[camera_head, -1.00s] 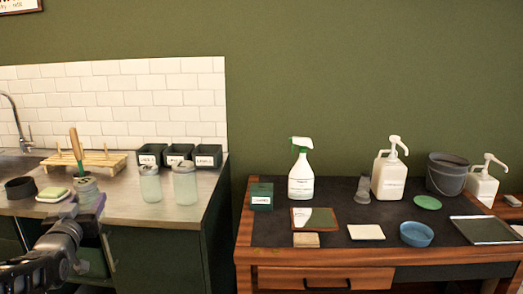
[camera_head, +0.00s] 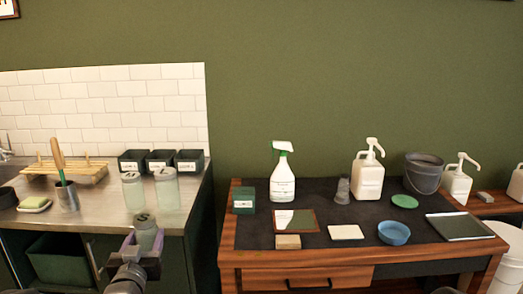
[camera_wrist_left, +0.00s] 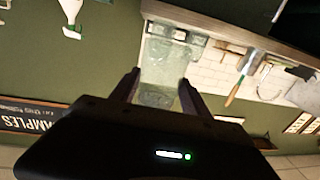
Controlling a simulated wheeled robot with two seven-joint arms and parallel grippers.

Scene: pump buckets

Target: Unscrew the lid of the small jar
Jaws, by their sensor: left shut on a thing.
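My left gripper (camera_head: 138,250) is shut on a small pale green glass jar (camera_head: 147,232) with a grey top. It holds the jar in front of the counter's front edge. In the left wrist view the jar (camera_wrist_left: 165,62) sits between the two fingers of the gripper (camera_wrist_left: 160,84). Whether its lid is loose cannot be told. Two similar jars with grey lids stand upright on the counter, a left jar (camera_head: 133,192) and a right jar (camera_head: 167,190). My right gripper does not show.
The steel counter (camera_head: 100,212) carries a cup with a green brush (camera_head: 67,195), a soap dish (camera_head: 34,205), a wooden rack (camera_head: 65,172) and dark bins (camera_head: 161,160). The wooden desk (camera_head: 300,257) at right holds a spray bottle (camera_head: 282,178), pump bottles (camera_head: 368,180) and a bucket (camera_head: 423,175).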

